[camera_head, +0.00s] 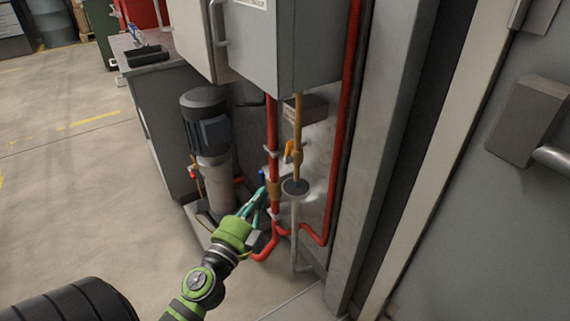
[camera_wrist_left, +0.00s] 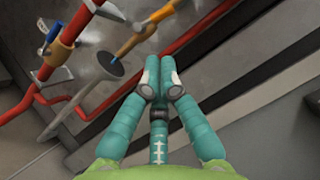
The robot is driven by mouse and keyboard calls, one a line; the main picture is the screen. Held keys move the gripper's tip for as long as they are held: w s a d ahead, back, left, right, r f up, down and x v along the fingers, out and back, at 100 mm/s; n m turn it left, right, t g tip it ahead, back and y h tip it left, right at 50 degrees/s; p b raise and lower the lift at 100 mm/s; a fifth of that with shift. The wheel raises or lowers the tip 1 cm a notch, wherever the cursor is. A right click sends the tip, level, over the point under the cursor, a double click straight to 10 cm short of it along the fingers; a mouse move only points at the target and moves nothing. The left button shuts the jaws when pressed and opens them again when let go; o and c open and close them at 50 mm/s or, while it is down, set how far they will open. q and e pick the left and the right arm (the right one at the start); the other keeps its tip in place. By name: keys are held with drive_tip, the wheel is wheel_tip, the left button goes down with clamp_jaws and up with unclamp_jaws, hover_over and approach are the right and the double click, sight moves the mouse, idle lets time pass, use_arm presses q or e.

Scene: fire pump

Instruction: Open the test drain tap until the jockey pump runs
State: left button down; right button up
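A thin brass pipe drops from the grey cabinet and carries a tap with an orange lever (camera_head: 289,149), apparently the test drain tap. It also shows in the wrist view (camera_wrist_left: 163,12). Below its outlet is a round dark funnel (camera_head: 295,187) on a grey drainpipe. A brass valve with a blue handle (camera_head: 262,177) sits on the red pipe to its left. A vertical pump with a dark motor (camera_head: 207,125), likely the jockey pump, stands further left. My left gripper (camera_head: 260,192) is below the orange lever and apparently holds nothing. My right gripper is out of view.
The grey cabinet (camera_head: 284,45) hangs above the tap. A red pipe (camera_head: 345,110) and a grey post (camera_head: 385,130) stand to the right, then a grey door (camera_head: 510,220). A workbench (camera_head: 160,110) is behind the pump. The floor (camera_head: 80,200) at left is clear.

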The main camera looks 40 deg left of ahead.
sight(287, 150)
use_arm(q)
drive_tip(key=p+x, duration=0.2)
drive_tip(key=x, duration=1.1)
drive_tip(key=shift+a+f, duration=0.1)
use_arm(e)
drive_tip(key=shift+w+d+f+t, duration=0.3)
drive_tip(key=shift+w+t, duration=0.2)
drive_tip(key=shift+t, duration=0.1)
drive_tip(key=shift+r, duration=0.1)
use_arm(q)
drive_tip(key=shift+p, duration=0.35)
drive_tip(key=shift+r+p, duration=0.25)
drive_tip(key=shift+p, duration=0.15)
drive_tip(key=shift+a+r+n+g+p, duration=0.15)
drive_tip(key=shift+n+g+p, duration=0.15)
drive_tip(key=shift+p, duration=0.2)
drive_tip(key=n+p, duration=0.1)
drive_tip(key=p, duration=0.1)
drive_tip(key=n+g+p, duration=0.1)
drive_tip(key=p, duration=0.2)
drive_tip(key=shift+w+a, duration=0.2)
drive_tip(key=shift+a, duration=0.2)
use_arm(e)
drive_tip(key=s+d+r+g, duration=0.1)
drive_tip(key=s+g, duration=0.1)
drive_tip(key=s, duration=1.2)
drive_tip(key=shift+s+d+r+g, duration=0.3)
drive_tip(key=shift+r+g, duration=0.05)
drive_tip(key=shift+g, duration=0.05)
